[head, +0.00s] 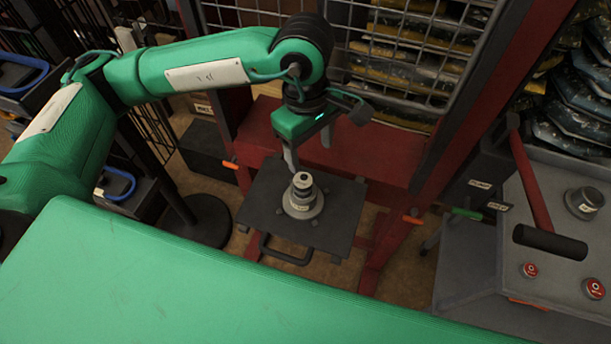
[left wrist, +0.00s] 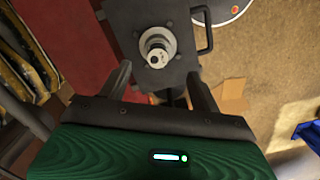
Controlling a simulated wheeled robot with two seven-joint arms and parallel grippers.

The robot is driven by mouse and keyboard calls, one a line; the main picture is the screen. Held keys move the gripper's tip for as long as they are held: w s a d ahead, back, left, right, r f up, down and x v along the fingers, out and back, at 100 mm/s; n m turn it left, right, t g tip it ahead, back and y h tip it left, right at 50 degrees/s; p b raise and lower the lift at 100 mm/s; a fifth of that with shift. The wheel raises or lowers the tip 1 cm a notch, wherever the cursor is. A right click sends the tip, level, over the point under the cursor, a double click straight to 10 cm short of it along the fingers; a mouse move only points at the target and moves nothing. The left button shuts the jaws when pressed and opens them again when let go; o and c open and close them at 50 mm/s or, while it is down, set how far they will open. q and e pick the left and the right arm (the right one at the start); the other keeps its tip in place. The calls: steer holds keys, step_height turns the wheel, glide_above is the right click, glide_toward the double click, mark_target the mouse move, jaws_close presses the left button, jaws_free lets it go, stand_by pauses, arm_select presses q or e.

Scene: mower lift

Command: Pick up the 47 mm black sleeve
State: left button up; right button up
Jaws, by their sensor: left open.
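A stepped round part (head: 302,194) stands upright on a dark square plate (head: 262,208). It has a wide grey base, a pale labelled collar and a small dark top; I cannot tell which piece, if any, is the 47 mm black sleeve. My left gripper (head: 326,138) is open and empty, above and behind the part, with its fingers pointing down. In the left wrist view the part (left wrist: 157,46) shows just beyond the fingertips of the left gripper (left wrist: 160,72), roughly between them and apart from both. My right gripper is not in view.
A red frame (head: 350,155) with wire mesh stands behind the plate. The plate has a handle (head: 287,257) at its front.

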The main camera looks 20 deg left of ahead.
arm_select(q)
steer(key=a, duration=0.1)
steer(key=p, duration=0.3)
glide_above(303, 179)
steer(key=shift+y, duration=0.4)
step_height(303, 179, down, 8)
steer(key=shift+d+r, duration=0.1)
steer(key=shift+f, duration=0.45)
step_height(303, 179, down, 4)
steer(key=p, duration=0.3)
steer(key=shift+s, duration=0.1)
steer(key=shift+f, duration=0.35)
steer(key=c, duration=1.2)
steer(key=shift+c, duration=0.8)
steer(key=shift+r, duration=0.1)
